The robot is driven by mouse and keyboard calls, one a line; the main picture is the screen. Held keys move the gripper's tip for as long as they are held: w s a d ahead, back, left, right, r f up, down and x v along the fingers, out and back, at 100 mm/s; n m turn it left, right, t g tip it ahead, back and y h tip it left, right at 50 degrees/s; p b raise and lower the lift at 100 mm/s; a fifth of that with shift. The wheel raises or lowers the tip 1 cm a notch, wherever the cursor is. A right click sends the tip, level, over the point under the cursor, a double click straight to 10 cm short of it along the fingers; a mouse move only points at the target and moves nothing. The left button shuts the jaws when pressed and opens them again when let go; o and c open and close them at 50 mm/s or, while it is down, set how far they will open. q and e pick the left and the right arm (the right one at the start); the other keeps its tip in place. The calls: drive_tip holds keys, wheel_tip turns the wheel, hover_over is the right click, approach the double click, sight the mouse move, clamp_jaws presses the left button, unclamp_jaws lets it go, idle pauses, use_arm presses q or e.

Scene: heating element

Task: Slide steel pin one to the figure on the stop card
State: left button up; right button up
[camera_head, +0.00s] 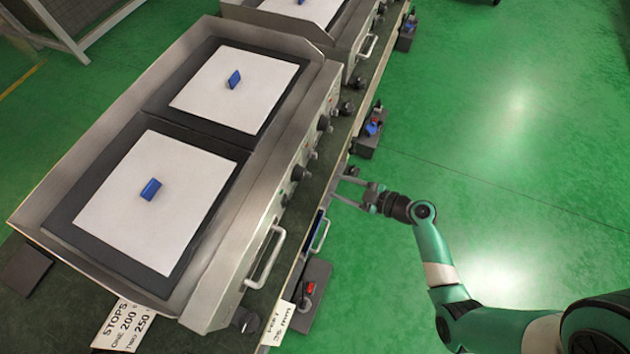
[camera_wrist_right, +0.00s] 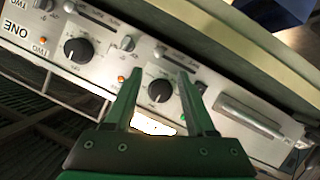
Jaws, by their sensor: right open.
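The stop card (camera_head: 126,325) lies at the lower left of the heating unit in the head view and reads ONE 200, TWO 250. The right wrist view shows the unit's front panel (camera_wrist_right: 275,148), with dark slots and small metal pins or levers, one of them (camera_wrist_right: 127,43) left of my fingers. I cannot tell which is steel pin one. My right gripper (camera_head: 338,188) is open beside the panel in the head view. In the wrist view its fingers (camera_wrist_right: 160,76) stand either side of a black knob (camera_wrist_right: 160,91), with no visible grip on it. My left gripper is not in view.
The steel heating unit (camera_head: 250,190) carries two white sheets (camera_head: 130,215), each with a blue block (camera_head: 151,189). A bar handle (camera_head: 268,260) sticks out of its front. A small box with a red button (camera_head: 310,290) stands near the front edge. Green floor lies right.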

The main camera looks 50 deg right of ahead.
sight(308, 175)
drive_tip(key=b+x, duration=0.3)
drive_tip(key=x, duration=0.6)
drive_tip(key=shift+w, duration=0.4)
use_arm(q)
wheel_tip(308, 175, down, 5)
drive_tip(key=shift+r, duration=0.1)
use_arm(e)
clamp_jaws()
idle(0.5)
